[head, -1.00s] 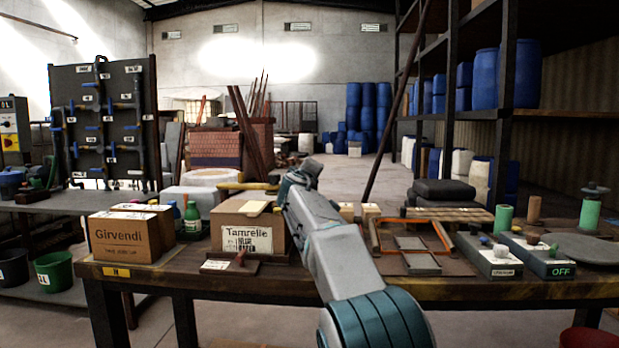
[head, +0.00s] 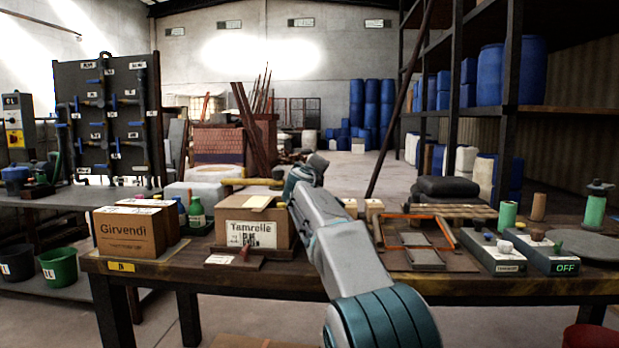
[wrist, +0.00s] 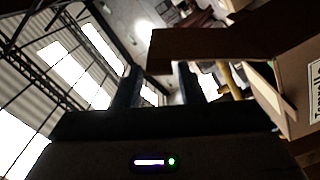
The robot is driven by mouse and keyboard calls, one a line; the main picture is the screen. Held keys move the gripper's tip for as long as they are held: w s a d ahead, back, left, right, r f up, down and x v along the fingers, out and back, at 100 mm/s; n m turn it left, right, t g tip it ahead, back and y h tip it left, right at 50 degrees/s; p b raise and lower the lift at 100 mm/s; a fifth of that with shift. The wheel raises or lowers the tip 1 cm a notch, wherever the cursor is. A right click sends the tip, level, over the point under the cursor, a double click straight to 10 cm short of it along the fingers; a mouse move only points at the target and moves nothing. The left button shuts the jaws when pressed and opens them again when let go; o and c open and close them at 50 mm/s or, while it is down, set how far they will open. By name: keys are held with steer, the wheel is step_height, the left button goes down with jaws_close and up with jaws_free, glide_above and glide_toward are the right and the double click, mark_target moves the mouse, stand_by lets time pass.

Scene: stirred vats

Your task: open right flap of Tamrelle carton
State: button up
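The Tamrelle carton (head: 231,233) is a brown box with a white label, standing on the bench left of my arm. A pale piece (head: 260,201) shows on its top. My gripper is at the carton's upper right edge in the head view, its fingers mostly hidden by my arm. In the wrist view my gripper (wrist: 158,72) has its two dark fingers apart. A brown cardboard flap (wrist: 220,44) crosses just beyond the fingertips, sticking out from the carton (wrist: 297,80) at the right. I cannot tell whether flap and fingers touch.
The Girvendi carton (head: 128,234) and a green bottle (head: 196,214) stand left of the Tamrelle carton. A small board (head: 232,261) lies in front of it. Right of my arm are an orange frame (head: 415,220) and grey control boxes (head: 490,254). A yellow bar (head: 250,182) shows behind the carton.

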steer(key=s+a+b, duration=0.1)
steer(key=s+b, duration=0.3)
steer(key=s, duration=0.9)
steer(key=shift+s+b, duration=0.25)
steer(key=shift+b, duration=0.15)
steer(key=s+d+r+m+g+h+p, duration=0.2)
steer(key=s+d+m+g+p, duration=0.5)
steer(key=s+d+p, duration=0.85)
steer(key=s+m+g+y+p, duration=0.3)
steer(key=s+g+p, duration=0.5)
steer(key=s+p, duration=1.4)
steer(key=shift+d+r+m+y+p, duration=0.15)
steer(key=shift+d+m+y+p, duration=0.25)
steer(key=shift+p, duration=1.75)
steer(key=shift+a, duration=0.1)
